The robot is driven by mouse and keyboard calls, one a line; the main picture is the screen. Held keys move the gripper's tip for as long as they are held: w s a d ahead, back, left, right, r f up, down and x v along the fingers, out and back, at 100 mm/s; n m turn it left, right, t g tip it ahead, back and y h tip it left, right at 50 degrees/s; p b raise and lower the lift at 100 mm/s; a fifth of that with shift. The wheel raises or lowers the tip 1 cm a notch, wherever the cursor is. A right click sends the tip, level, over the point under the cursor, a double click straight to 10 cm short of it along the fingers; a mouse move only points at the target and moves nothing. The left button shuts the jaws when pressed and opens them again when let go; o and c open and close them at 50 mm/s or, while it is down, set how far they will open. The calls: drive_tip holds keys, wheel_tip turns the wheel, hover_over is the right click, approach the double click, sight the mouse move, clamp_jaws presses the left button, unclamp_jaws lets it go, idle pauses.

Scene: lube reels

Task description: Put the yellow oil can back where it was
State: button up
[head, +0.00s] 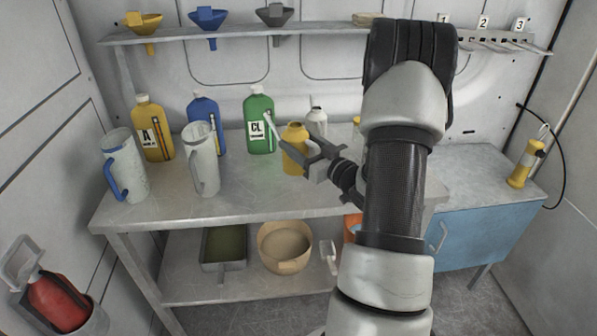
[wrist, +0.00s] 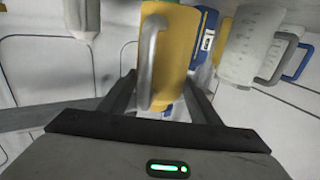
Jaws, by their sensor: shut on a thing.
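The yellow oil can (head: 293,152) is at the right of the green bottle, over the middle of the bench top. My gripper (head: 312,158) reaches it from the right and is shut on it. In the wrist view the yellow can (wrist: 174,45) stands between my two fingers (wrist: 165,95), with its grey handle towards the camera. Its lower end is partly hidden by my gripper. I cannot tell whether its base touches the bench.
The metal bench (head: 250,190) holds a yellow bottle (head: 152,130), a blue bottle (head: 203,115), a green bottle (head: 258,120) and two jugs (head: 124,165) (head: 203,160). A small pale can (head: 317,122) stands behind. My arm hides the bench's right part. A blue cabinet (head: 480,235) is at right.

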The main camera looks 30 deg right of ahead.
drive_tip(key=shift+f, duration=2.9)
drive_tip(key=shift+f+b, duration=0.2)
drive_tip(key=shift+b, duration=0.1)
drive_tip(key=o, duration=1.4)
drive_tip(key=shift+c, duration=0.2)
drive_tip(key=shift+r, duration=0.1)
drive_tip(key=shift+r+p, duration=0.15)
drive_tip(key=shift+p, duration=0.15)
drive_tip(key=s+d+b, duration=0.1)
drive_tip(key=s, duration=1.1)
drive_tip(key=shift+d, duration=0.25)
